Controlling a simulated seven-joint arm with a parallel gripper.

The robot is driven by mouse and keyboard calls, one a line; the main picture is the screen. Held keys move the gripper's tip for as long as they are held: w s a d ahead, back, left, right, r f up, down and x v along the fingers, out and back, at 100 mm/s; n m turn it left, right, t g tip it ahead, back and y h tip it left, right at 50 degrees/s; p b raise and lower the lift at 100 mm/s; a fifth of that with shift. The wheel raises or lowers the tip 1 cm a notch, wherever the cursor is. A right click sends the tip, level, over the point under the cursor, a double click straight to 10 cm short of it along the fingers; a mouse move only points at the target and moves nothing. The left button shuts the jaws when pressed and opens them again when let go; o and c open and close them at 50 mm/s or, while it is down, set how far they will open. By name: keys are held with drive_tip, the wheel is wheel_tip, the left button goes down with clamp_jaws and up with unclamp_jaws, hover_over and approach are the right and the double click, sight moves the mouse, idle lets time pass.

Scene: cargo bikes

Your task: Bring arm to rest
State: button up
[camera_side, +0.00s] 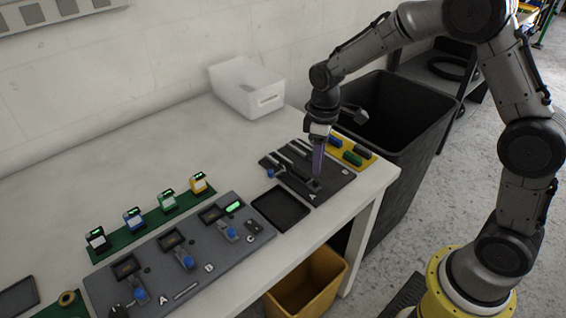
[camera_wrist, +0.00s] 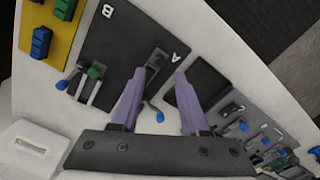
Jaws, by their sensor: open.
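My gripper (camera_side: 318,172) is over the right end of the white workbench, low above a dark board (camera_side: 333,188) marked A and B. In the wrist view its two purple fingers (camera_wrist: 155,108) are spread apart with nothing held between them. The same board (camera_wrist: 122,45) lies beyond the fingertips, with a slotted fixture at A and a lever with a blue knob close by. I cannot tell from these views whether a fingertip touches the fixture.
A black tray (camera_side: 281,209) and a grey panel (camera_side: 180,262) with blue-knobbed fixtures lie to the left. A white bin (camera_side: 246,87) stands behind. A yellow tray (camera_side: 352,152) holds blue and green pieces. A black bin (camera_side: 405,112) stands beyond the bench edge, a yellow bin (camera_side: 308,283) below.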

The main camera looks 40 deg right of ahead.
drive_tip(key=s+r+m+t, duration=0.1)
drive_tip(key=s+r+t, duration=0.1)
drive_tip(key=s+r, duration=0.5)
drive_tip(key=s+r+t, duration=0.3)
drive_tip(key=r, duration=0.8)
drive_tip(key=s+f+m, duration=0.2)
drive_tip(key=s+m, duration=0.3)
drive_tip(key=s, duration=0.9)
drive_tip(key=shift+s+d+f+t, duration=0.3)
drive_tip(key=shift+s+d, duration=0.05)
drive_tip(key=shift+s, duration=0.05)
